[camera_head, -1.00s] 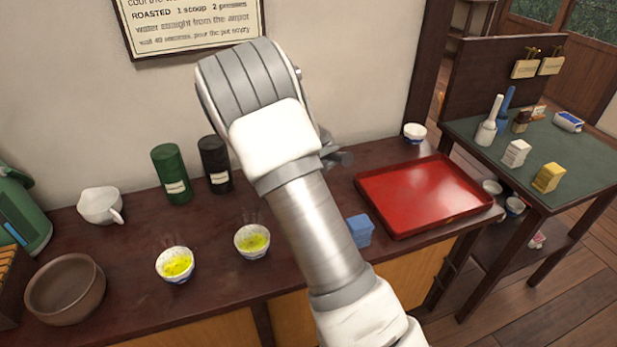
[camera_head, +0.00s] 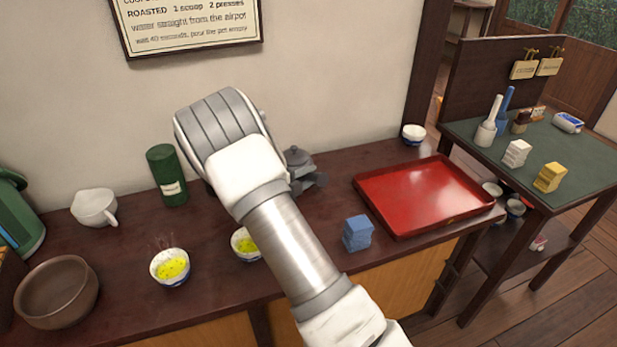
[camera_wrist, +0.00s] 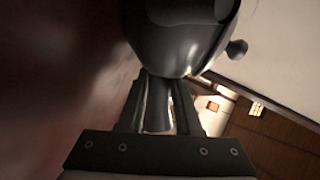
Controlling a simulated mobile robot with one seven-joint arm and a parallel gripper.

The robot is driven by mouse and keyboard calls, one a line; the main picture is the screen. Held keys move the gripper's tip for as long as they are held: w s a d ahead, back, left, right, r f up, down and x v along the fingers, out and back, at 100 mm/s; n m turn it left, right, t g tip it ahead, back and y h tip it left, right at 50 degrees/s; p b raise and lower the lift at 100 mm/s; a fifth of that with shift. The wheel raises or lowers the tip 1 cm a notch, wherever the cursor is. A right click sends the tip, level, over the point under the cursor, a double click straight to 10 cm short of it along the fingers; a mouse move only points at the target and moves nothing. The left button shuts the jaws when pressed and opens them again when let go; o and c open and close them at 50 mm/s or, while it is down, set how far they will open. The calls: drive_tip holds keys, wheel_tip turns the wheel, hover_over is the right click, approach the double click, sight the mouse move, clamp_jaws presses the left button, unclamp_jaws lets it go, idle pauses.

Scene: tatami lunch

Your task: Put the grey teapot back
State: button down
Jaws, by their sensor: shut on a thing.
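The grey teapot (camera_head: 298,160) shows in the head view just behind and right of my wrist, near the back of the dark counter. My arm hides much of it. In the wrist view the dark teapot body (camera_wrist: 180,45) fills the top middle. My gripper (camera_wrist: 158,110) is shut on the teapot's handle (camera_wrist: 157,105), which runs down between the two fingers. In the head view the fingers are hidden behind my arm. I cannot tell whether the teapot touches the counter.
A red tray (camera_head: 425,197) and blue block (camera_head: 357,233) are to the right. Two tea-filled cups (camera_head: 170,268) (camera_head: 243,245), a brown bowl (camera_head: 57,292), a white pitcher (camera_head: 95,207) and a green canister (camera_head: 167,176) are to the left. A small cup (camera_head: 413,134) stands behind the tray.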

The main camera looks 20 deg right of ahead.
drive_tip(key=shift+f, duration=0.15)
drive_tip(key=c, duration=0.6)
unclamp_jaws()
